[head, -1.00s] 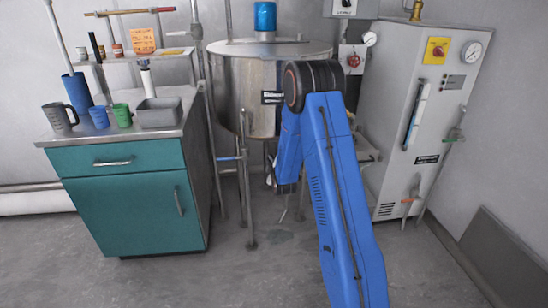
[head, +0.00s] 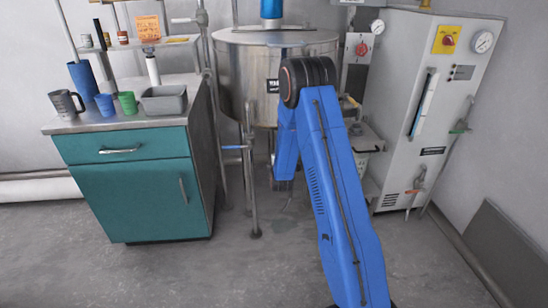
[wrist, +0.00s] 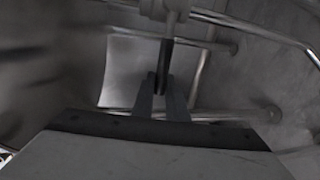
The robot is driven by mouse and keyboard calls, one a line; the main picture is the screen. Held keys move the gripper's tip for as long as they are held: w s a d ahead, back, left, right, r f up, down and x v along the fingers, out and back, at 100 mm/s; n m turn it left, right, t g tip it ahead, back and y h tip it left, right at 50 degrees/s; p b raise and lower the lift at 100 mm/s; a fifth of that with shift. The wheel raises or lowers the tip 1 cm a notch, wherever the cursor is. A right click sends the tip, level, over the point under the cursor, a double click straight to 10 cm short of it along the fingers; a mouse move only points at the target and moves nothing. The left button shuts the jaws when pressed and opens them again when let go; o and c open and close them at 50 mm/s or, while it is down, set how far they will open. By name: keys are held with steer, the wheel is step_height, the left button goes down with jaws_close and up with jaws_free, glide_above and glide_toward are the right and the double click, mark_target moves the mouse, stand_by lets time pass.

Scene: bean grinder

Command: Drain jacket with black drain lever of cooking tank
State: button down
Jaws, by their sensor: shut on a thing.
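The cooking tank (head: 240,75) is a round steel vessel on legs at the back centre in the head view. My blue arm stands in front of its right part and hides its lower side. In the wrist view, my gripper (wrist: 162,85) is shut on the black drain lever (wrist: 166,58). The lever runs up from between the fingertips to a pale metal valve piece (wrist: 172,8). The head view does not show the fingers or the lever, as my arm covers them.
Steel pipes (wrist: 225,22) cross close to my gripper, with a pale plate (wrist: 130,70) behind. A teal cabinet (head: 130,185) with cups and a grey bin (head: 164,99) stands left. A grey machine (head: 430,110) stands right. The floor (head: 240,275) in front is clear.

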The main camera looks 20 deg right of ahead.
steer(key=shift+f, duration=0.1)
steer(key=c, duration=1.7)
jaws_free()
steer(key=shift+c, duration=0.2)
steer(key=v, duration=1.7)
steer(key=shift+s, duration=0.2)
steer(key=shift+a, duration=0.1)
